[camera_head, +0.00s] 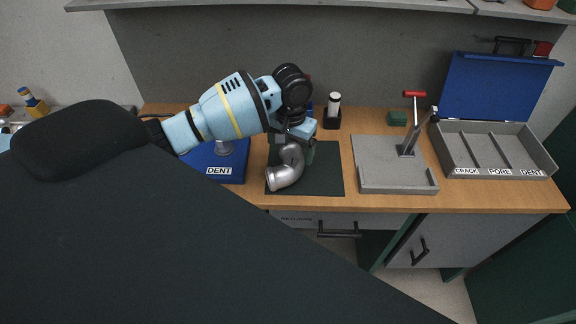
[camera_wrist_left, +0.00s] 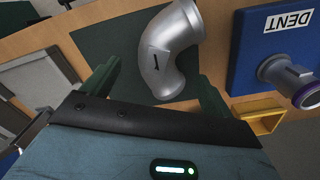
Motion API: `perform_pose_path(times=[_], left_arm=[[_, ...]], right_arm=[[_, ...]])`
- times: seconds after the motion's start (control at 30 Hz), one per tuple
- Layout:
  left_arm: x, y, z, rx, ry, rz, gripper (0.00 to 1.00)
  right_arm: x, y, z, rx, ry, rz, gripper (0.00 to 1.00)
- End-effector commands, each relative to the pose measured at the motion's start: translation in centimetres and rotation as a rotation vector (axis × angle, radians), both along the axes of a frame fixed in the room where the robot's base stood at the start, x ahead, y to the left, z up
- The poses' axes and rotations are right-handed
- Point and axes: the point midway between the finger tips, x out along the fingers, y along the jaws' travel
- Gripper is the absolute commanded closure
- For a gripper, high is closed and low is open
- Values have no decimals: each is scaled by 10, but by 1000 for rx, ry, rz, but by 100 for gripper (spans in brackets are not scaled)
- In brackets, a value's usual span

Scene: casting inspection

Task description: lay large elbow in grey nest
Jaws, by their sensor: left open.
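The large elbow (camera_head: 287,173) is a silver bent pipe lying on a dark green mat (camera_head: 325,181). It also shows in the left wrist view (camera_wrist_left: 160,62), with a dark mark on a flat pad. My left gripper (camera_head: 298,141) is above the elbow's far end, which it partly hides. In the left wrist view its open green fingers (camera_wrist_left: 158,90) stand on either side of the elbow's near end; I cannot tell whether they touch it. The grey nest (camera_head: 376,176) appears to be the empty grey plate with raised edges, right of the mat. My right gripper is not in view.
A red-handled clamp (camera_head: 407,150) stands at the nest's back right. A blue DENT tray (camera_head: 231,177) left of the mat holds another metal part (camera_wrist_left: 290,77). A grey divided box (camera_head: 483,143) with a blue lid is at right. A white-capped bottle (camera_head: 334,103) stands behind the mat.

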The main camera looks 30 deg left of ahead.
Motion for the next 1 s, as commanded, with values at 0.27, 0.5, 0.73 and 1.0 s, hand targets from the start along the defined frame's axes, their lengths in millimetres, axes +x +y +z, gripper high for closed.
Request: perform_pose_path(times=[0.27,0.5,0.73,1.0], left_arm=[[-1,0,-14,1,1,-1,14],[-6,-1,-47,2,3,0,14],[-6,-1,-61,1,0,-1,14],[-5,-1,-60,1,-2,-1,25]], right_arm=[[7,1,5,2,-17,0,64],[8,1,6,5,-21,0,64],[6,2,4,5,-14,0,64],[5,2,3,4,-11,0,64]])
